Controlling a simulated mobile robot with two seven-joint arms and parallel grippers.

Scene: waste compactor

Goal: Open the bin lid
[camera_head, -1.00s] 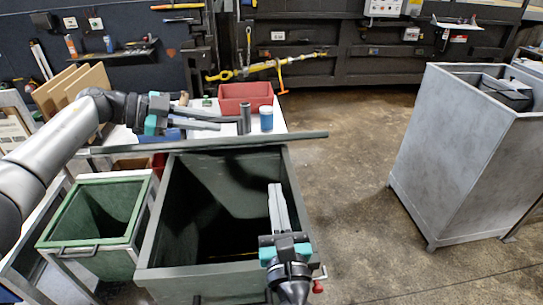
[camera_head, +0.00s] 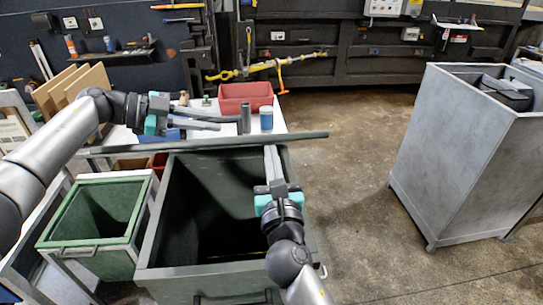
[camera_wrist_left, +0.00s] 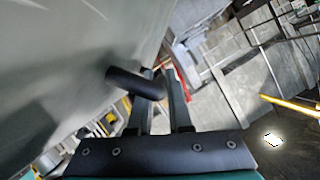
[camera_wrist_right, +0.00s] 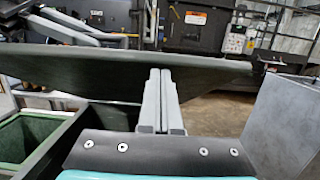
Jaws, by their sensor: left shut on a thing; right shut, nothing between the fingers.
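The large dark green bin (camera_head: 153,225) stands open at the centre. Its lid (camera_head: 215,143) is raised at the bin's far side, seen nearly edge-on from the head. In the right wrist view its inner face (camera_wrist_right: 90,75) shows. My left gripper (camera_head: 222,124) is beyond the lid and shut on the dark lid handle (camera_wrist_left: 130,82), which sticks out from the lid's outer face. My right gripper (camera_head: 271,150) is shut and empty, with its tips close to the lid's inner face; it also shows in the right wrist view (camera_wrist_right: 160,75). Whether they touch is unclear.
A smaller green bin (camera_head: 92,240) in a frame stands at left. A white table behind the lid holds a red tray (camera_head: 246,92) and a blue jar (camera_head: 266,119). A tall grey metal bin (camera_head: 455,160) stands at right. The floor between is clear.

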